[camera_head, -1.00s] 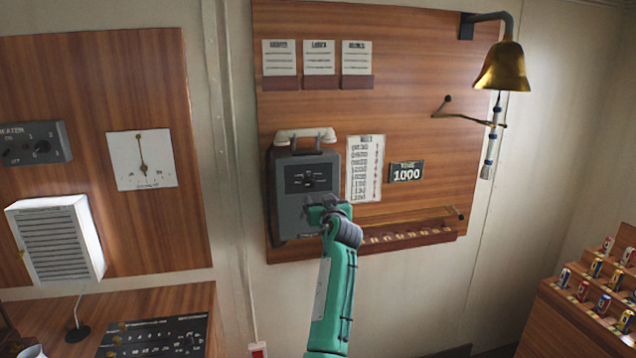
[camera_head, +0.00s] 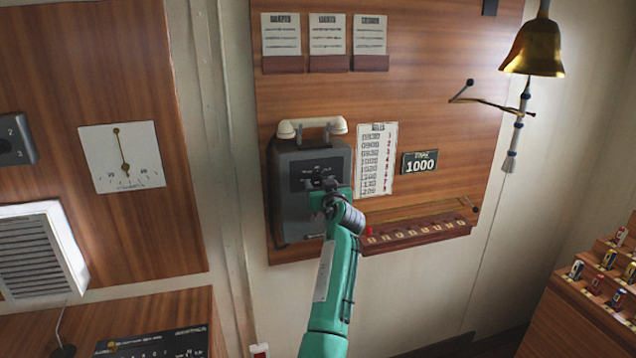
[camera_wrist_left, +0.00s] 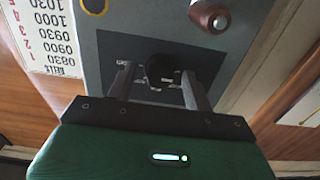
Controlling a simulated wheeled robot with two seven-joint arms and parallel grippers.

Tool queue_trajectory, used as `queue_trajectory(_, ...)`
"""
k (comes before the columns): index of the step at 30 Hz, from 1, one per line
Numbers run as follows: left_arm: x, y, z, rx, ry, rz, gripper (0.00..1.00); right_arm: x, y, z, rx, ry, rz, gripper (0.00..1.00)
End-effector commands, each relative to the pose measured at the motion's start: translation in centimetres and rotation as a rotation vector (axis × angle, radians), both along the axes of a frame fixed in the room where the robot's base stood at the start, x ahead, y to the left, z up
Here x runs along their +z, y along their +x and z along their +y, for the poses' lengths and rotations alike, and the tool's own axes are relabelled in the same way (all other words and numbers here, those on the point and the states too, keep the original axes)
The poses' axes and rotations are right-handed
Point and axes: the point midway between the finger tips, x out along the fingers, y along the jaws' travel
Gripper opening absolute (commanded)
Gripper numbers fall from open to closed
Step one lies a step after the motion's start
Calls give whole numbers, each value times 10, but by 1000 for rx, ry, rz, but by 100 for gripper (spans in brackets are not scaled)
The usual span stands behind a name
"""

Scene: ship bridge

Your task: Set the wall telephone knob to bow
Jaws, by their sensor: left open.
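The grey wall telephone (camera_head: 293,212) hangs on the wooden panel, with its pale handset (camera_head: 312,127) across the top. Its dark dial plate (camera_head: 309,170) carries small white labels that are too small to read. My left gripper (camera_head: 325,183) is in front of the plate's lower part and partly hides it. In the left wrist view the black knob (camera_wrist_left: 160,70) lies between the two fingers of the open left gripper (camera_wrist_left: 157,80). I cannot tell whether the fingers touch it or which label it points to. My right gripper is not in view.
A bells chart (camera_head: 376,160) and a 1000 sign (camera_head: 420,162) are right of the telephone. A narrow rack (camera_head: 415,236) runs below them. A brass bell (camera_head: 534,48) with a hanging rope is at the upper right. A gauge (camera_head: 122,157) is at left.

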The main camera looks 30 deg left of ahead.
Motion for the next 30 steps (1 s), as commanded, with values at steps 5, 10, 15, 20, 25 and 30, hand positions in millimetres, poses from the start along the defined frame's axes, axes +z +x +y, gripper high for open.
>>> queue_trajectory(5,0,0,0,0,0,0,52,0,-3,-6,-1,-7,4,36)
queue_trajectory(10,0,0,0,0,0,0,23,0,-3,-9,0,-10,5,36)
queue_trajectory(15,0,0,0,0,1,1,7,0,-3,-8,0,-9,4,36)
queue_trajectory(20,0,0,0,0,10,12,7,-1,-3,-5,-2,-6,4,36)
queue_trajectory(25,-1,0,1,1,48,55,7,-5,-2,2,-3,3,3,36)
queue_trajectory(30,-1,0,0,0,122,139,7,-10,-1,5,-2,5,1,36)
